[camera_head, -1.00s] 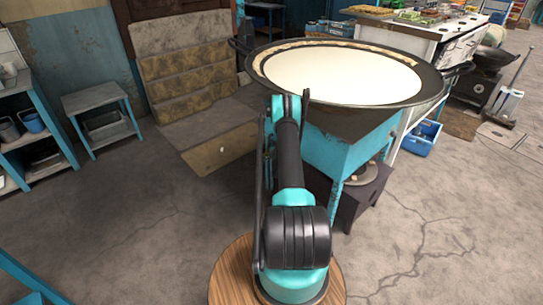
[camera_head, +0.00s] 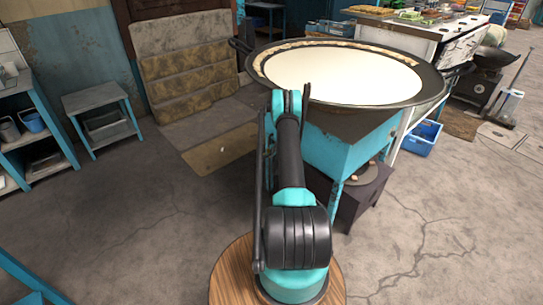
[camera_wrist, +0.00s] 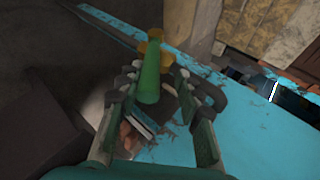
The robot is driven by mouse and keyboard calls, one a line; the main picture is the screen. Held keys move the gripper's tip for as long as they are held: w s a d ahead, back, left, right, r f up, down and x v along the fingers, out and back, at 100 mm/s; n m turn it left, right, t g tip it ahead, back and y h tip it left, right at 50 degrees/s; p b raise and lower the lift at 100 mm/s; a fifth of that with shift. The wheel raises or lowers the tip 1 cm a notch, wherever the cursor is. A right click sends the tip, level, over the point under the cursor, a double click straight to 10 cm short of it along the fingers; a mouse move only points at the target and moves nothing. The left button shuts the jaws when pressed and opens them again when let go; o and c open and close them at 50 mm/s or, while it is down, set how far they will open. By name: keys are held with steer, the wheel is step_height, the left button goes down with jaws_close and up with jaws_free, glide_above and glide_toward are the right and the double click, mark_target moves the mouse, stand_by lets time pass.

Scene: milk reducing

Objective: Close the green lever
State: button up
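The green lever (camera_wrist: 151,72) shows in the wrist view, with a yellow-orange fitting (camera_wrist: 154,45) at its far end, by the blue stand's edge. My gripper (camera_wrist: 155,88) is open, its two dark-tipped fingers spread to the left and right of the lever. The lever's near end lies between the fingertips in the picture. I cannot tell whether either finger touches it. In the head view the lever and my gripper are hidden behind my arm and the stand.
A wide dark pan (camera_head: 436,88) of white milk sits on the blue stand (camera_head: 340,153). A dark block (camera_head: 361,203) is under the stand. A blue crate (camera_head: 422,139) stands to the right. A small table (camera_head: 91,98) stands at the left, with open floor before it.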

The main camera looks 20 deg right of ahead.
step_height(320, 180, up, 8)
stand_by(0.4)
steer(key=shift+c, duration=0.6)
